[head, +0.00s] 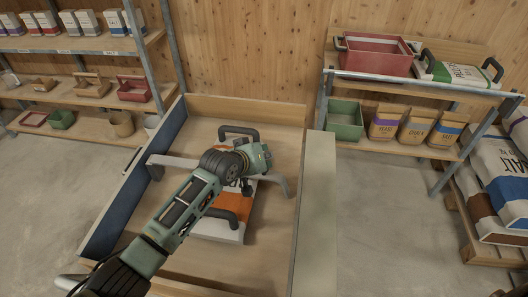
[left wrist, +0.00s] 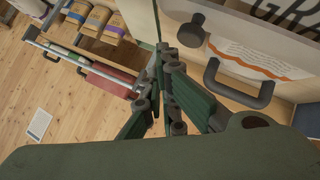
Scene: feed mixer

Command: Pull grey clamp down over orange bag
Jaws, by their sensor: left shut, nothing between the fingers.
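The orange bag (head: 233,202), white with an orange band, lies in a wooden bin (head: 270,245). Dark handles show at its far and near ends. In the left wrist view the bag (left wrist: 262,62) shows its orange stripe and large dark letters. The grey clamp (head: 173,161) spans the bin crosswise above the bag; its curved right end (head: 278,184) shows too. My left arm hides its middle. My left gripper (head: 262,157) is over the far part of the bag, shut and empty. Its closed fingers (left wrist: 163,55) also show in the left wrist view. I cannot tell whether it touches the clamp.
A rack at right holds a red crate (head: 378,55), a green crate (head: 345,120) and paper bags (head: 417,130). Shelves with boxes and baskets (head: 92,88) stand at left. Large sacks (head: 500,180) lie on a pallet at far right. Floor right of the bin is clear.

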